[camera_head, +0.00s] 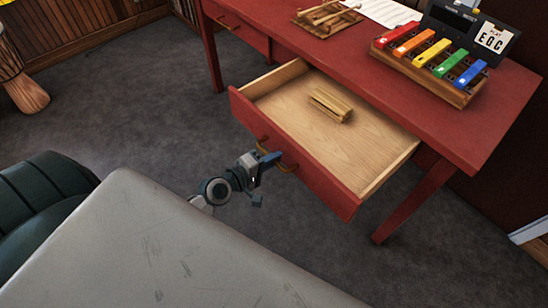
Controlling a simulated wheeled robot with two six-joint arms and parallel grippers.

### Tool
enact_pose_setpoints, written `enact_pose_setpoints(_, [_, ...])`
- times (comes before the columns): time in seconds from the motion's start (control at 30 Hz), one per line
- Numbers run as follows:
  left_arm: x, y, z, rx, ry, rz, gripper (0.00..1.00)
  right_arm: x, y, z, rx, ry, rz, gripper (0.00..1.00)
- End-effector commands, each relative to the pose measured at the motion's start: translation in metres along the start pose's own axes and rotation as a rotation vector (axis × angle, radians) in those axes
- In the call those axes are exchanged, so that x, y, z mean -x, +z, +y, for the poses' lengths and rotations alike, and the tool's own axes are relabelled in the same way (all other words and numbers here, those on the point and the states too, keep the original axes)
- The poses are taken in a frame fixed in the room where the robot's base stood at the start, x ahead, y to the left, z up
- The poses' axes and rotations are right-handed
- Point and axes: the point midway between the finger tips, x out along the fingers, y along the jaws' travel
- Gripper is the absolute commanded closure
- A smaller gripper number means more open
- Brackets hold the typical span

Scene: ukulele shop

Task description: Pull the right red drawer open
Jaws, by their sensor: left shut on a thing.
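The right red drawer (318,183) is pulled out of the red desk (500,125), and its bare wooden inside shows. A small wooden block-like object (330,105) lies in it. A brass handle (287,167) is on the drawer's red front. My left gripper (268,160) is at that front and shut on the handle, covering part of it. My right gripper is not in view.
A row of coloured bars (430,55) on a wooden base and a dark sign stand on the desktop. A second red drawer (238,29) at the left is shut. A grey surface (150,245) fills the near left. Carpet lies between.

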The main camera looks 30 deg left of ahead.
Motion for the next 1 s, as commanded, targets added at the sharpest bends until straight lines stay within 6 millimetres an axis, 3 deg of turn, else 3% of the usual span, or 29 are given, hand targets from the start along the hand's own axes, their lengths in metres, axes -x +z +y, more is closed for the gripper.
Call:
enact_pose_setpoints(0.07, [0.000, 0.000, 0.000, 0.000, 0.000, 0.001, 1.00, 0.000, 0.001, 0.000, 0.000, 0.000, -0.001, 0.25])
enact_pose_setpoints(0.1, [0.000, 0.000, 0.000, 0.000, 0.000, 0.001, 0.81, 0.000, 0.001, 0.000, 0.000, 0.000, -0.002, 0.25])
enact_pose_setpoints(0.17, [0.000, 0.000, 0.000, 0.000, 0.000, 0.001, 0.74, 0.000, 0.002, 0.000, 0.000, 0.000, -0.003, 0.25])
enact_pose_setpoints(0.43, [0.001, 0.000, 0.000, -0.001, 0.000, 0.000, 0.74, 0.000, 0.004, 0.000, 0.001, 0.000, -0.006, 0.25])
enact_pose_setpoints(0.57, [0.010, 0.000, -0.001, -0.002, -0.003, 0.000, 0.74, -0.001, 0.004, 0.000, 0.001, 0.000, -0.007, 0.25])
enact_pose_setpoints(1.0, [0.086, 0.000, -0.002, -0.002, -0.004, -0.002, 0.74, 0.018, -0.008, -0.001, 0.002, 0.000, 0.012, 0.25])
